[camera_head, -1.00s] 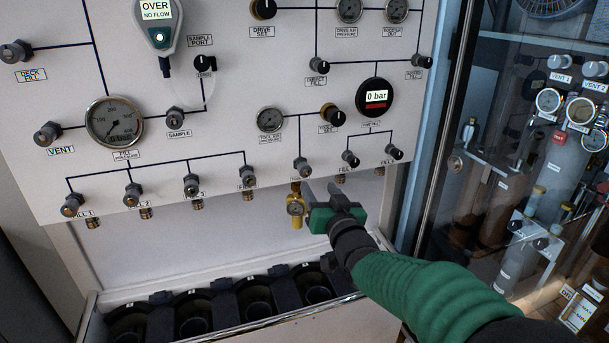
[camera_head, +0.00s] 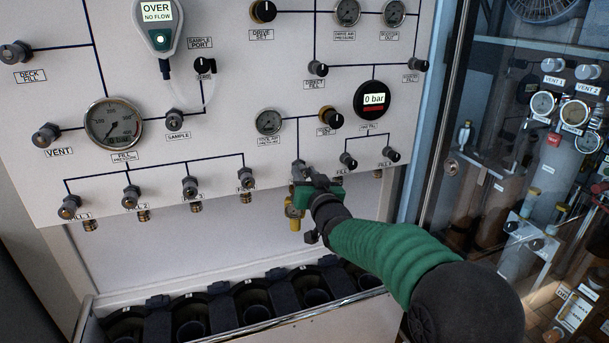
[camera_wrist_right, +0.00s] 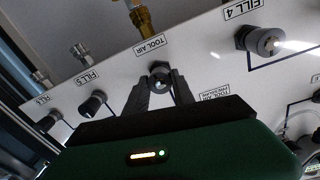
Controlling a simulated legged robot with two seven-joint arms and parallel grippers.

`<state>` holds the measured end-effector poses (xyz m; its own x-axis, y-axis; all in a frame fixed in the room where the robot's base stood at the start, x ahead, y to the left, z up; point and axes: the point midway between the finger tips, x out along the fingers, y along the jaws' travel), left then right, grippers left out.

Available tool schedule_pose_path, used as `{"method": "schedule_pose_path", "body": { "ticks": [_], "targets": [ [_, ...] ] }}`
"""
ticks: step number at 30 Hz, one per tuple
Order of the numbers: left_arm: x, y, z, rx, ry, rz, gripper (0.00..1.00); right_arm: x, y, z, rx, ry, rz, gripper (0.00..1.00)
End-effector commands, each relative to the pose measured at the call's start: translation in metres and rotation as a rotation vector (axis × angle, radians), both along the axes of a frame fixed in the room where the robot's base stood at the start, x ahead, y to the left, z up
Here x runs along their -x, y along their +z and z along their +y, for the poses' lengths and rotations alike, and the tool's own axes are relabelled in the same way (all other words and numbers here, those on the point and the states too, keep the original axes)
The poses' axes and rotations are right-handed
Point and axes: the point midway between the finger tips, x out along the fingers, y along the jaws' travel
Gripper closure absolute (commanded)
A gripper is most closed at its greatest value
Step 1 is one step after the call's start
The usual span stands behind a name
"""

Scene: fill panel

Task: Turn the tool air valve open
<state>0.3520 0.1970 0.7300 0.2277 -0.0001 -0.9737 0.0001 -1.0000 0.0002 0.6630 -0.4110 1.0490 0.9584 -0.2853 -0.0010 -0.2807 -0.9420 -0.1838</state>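The tool air valve is a small dark grey knob (camera_head: 299,167) at the lower edge of the white panel, under the tool air pressure gauge (camera_head: 269,121). In the right wrist view the knob (camera_wrist_right: 160,74) faces the camera beside a "TOOL AIR" label (camera_wrist_right: 150,46). My right gripper (camera_head: 308,180) is at the valve and partly covers it in the head view. In the wrist view its two dark fingers (camera_wrist_right: 160,82) stand apart, one on each side of the knob; I cannot tell whether they touch it. My left gripper is out of view.
Neighbouring knobs sit close by: a fill knob (camera_head: 348,160) to the right and fill 4 (camera_head: 246,179) to the left. A brass fitting (camera_head: 294,212) hangs below the valve. A bin with dark cylinder slots (camera_head: 330,335) is below; a glass cabinet stands at right.

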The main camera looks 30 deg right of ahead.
Motion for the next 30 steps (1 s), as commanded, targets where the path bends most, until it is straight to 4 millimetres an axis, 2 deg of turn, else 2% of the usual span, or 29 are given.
{"method": "schedule_pose_path", "body": {
  "ticks": [1,3,4,11,17,18,22,30],
  "targets": [
    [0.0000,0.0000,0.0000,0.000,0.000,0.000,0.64,-0.0004,-0.0001,0.0014,0.000,0.003,0.000,0.90],
    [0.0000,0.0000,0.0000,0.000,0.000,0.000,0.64,-0.0004,-0.0001,0.0015,0.000,0.003,0.000,0.99],
    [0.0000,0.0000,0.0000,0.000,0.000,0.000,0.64,-0.0005,-0.0001,0.0016,0.000,0.003,0.000,1.00],
    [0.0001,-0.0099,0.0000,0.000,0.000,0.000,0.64,-0.0008,-0.0029,0.0022,0.073,0.003,0.017,1.00],
    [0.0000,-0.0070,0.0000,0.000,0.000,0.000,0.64,-0.0005,-0.0006,0.0012,0.079,0.002,0.020,1.00],
    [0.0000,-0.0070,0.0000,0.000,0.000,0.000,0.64,-0.0005,-0.0006,0.0012,0.079,0.002,0.020,0.68],
    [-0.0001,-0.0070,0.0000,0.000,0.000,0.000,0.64,-0.0005,-0.0005,0.0012,0.079,0.002,0.020,0.51],
    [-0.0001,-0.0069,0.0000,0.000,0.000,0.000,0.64,-0.0002,-0.0003,0.0013,0.079,0.002,0.020,0.49]
  ]
}}
